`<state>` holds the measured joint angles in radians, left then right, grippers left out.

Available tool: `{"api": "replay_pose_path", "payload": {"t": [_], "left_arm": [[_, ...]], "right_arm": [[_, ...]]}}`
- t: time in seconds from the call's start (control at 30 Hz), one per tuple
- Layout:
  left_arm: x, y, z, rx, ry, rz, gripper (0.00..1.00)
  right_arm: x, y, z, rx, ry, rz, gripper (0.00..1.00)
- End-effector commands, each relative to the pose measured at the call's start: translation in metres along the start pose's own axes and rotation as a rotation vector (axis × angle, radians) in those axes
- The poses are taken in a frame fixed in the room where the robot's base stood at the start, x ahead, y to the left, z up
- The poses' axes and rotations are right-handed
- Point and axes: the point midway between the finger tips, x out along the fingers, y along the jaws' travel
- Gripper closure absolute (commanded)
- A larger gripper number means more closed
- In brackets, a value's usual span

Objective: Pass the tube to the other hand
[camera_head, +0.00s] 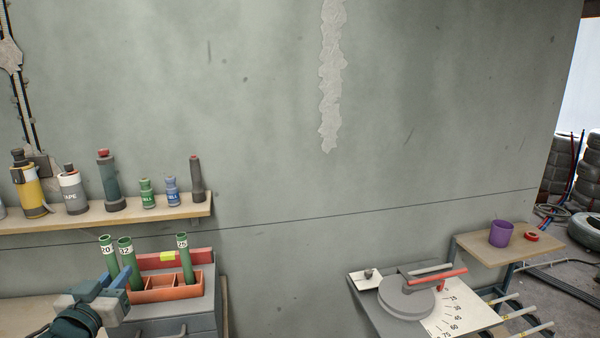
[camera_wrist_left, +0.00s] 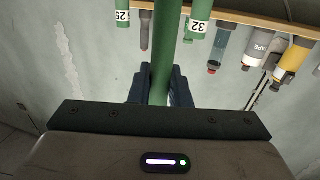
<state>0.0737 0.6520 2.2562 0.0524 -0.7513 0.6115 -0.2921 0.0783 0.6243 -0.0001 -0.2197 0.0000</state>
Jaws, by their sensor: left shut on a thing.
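My left gripper (camera_head: 114,280) is at the lower left in the head view, shut on a green tube. The held tube (camera_wrist_left: 164,50) runs between the blue fingers in the left wrist view. In the head view it appears to be the green tube labelled 20 (camera_head: 106,250), whose lower part is hidden by the gripper. A tube labelled 32 (camera_head: 126,258) stands just to its right, and one labelled 25 (camera_head: 185,260) stands farther right in the orange rack (camera_head: 158,295). My right gripper is not in view.
A wall shelf (camera_head: 150,213) with several bottles and canisters is above the rack. At the lower right are a bench with a round grey bender (camera_head: 406,304) and a side table with a purple cup (camera_head: 501,233). Open wall lies between.

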Motion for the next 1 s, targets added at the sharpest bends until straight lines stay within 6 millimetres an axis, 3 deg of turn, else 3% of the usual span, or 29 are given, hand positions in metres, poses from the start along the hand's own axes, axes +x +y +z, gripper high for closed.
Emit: {"api": "replay_pose_path", "payload": {"t": [0.27, 0.57, 1.0], "left_arm": [[-0.009, 0.024, 0.033, -0.002, -0.02, 0.046, 1.0], [-0.026, 0.058, 0.077, -0.004, -0.034, 0.1, 1.0], [-0.089, 0.134, 0.16, -0.022, -0.012, 0.11, 1.0]], "right_arm": [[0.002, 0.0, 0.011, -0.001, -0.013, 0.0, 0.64], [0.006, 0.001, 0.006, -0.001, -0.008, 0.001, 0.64], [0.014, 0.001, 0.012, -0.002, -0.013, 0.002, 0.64]]}}
